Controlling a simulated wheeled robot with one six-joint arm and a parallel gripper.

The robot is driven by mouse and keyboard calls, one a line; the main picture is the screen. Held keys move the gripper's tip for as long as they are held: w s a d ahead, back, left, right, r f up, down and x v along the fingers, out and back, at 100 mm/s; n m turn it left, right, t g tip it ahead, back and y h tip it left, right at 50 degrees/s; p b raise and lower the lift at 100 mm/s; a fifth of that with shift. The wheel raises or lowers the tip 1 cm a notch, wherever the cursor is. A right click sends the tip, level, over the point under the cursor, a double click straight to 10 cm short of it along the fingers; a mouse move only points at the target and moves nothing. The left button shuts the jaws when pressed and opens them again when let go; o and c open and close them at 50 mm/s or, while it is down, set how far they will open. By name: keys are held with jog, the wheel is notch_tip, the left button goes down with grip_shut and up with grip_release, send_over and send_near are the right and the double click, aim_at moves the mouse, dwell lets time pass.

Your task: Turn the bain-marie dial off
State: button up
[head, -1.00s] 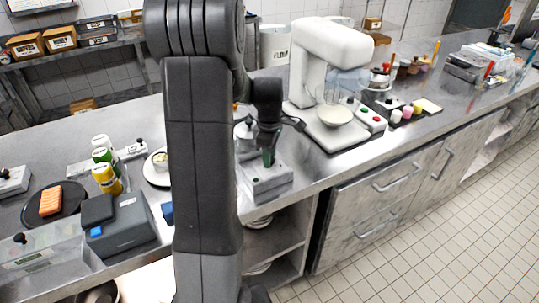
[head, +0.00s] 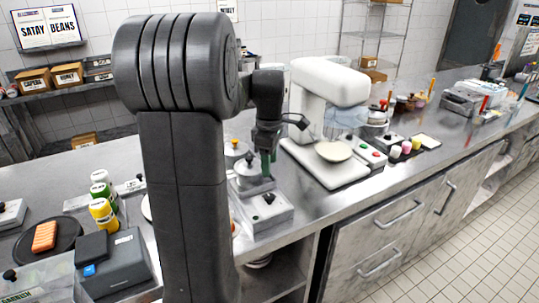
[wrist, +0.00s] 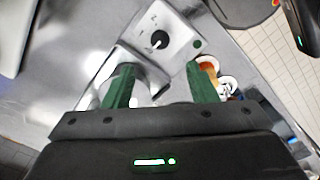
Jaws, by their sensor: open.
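The bain-marie's steel box (head: 258,217) stands on the counter near its front edge. Its black dial (head: 268,198) is on top, just below my gripper in the head view. In the wrist view the dial (wrist: 159,40) is round and black with a pale pointer mark, on a grey panel with small marks. My gripper (head: 267,163) points down with its green fingers apart and empty. In the wrist view the fingers (wrist: 160,86) are wide open, and the dial lies ahead of and between them, not touched. A lidded steel pot (head: 248,172) is close behind the fingers.
A white stand mixer (head: 312,100) is just right of the gripper. Small bowls (wrist: 226,85) are near the right finger.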

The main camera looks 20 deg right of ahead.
aim_at(270, 196)
notch_tip(270, 196, up, 2)
jog(key=shift+r, duration=0.2)
dwell(0.4)
notch_tip(270, 196, down, 14)
jog(key=shift+r+p, duration=0.1)
jog(key=shift+p, duration=0.35)
dwell(0.4)
